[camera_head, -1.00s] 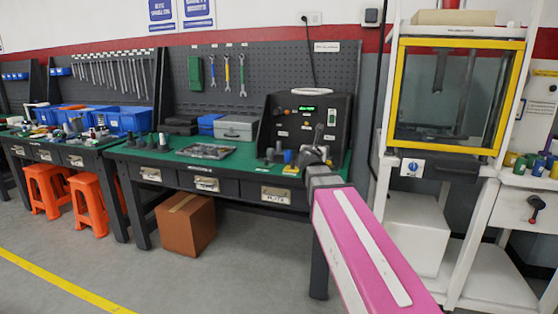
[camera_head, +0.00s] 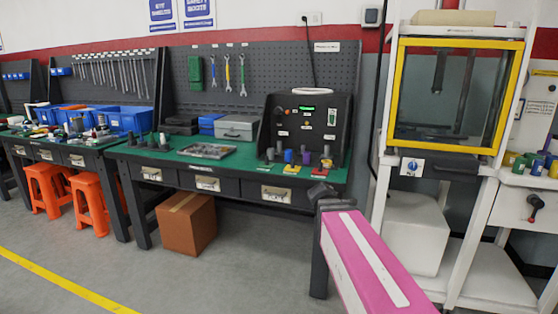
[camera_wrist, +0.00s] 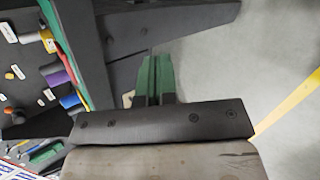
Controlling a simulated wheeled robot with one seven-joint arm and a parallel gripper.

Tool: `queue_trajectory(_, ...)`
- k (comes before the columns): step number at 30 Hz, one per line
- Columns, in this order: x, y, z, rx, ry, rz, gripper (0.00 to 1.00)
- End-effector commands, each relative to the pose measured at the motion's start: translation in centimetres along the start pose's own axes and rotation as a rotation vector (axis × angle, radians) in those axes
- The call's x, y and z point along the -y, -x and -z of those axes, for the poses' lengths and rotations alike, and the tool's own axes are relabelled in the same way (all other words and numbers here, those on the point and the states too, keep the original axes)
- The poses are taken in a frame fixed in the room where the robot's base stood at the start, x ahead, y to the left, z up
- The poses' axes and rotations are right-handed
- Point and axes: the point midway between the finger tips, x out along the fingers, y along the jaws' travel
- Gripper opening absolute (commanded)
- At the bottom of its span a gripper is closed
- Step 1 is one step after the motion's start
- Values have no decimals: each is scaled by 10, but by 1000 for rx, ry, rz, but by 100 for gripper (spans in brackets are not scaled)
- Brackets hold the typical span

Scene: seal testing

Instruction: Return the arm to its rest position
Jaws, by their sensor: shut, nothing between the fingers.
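My gripper (camera_wrist: 157,62) shows in the wrist view as two green and dark fingers closed together, with nothing between them. In the head view my pink arm rises from the lower right, and its dark end is in front of the workbench's right end. The gripper fingers cannot be made out there. The black test panel (camera_head: 308,112) stands on the green workbench top (camera_head: 232,165). Several small fittings stand at its foot, including a purple one (camera_head: 289,156), which also shows at the left of the wrist view (camera_wrist: 58,76). The gripper is apart from them.
A yellow-framed press cabinet (camera_head: 456,95) on a white stand is right of the arm. A grey tray (camera_head: 207,151) lies on the bench. A cardboard box (camera_head: 186,224) and orange stools (camera_head: 90,205) stand below. The floor in front is clear.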

Motion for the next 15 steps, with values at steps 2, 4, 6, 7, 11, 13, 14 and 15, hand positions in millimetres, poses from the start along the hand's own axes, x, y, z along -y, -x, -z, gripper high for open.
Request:
queue_trajectory(2,43,-10,2,-15,-205,122,0)
queue_trajectory(4,78,-16,4,-14,-393,233,0)
queue_trajectory(6,112,-20,8,1,-578,346,0)
queue_trajectory(7,127,-20,10,13,-656,395,0)
queue_trajectory(11,184,-18,18,89,-966,599,0)
queue_trajectory(13,207,-15,22,139,-1101,691,0)
queue_trajectory(14,216,-13,24,161,-1150,725,0)
queue_trajectory(15,226,-11,26,188,-1207,765,0)
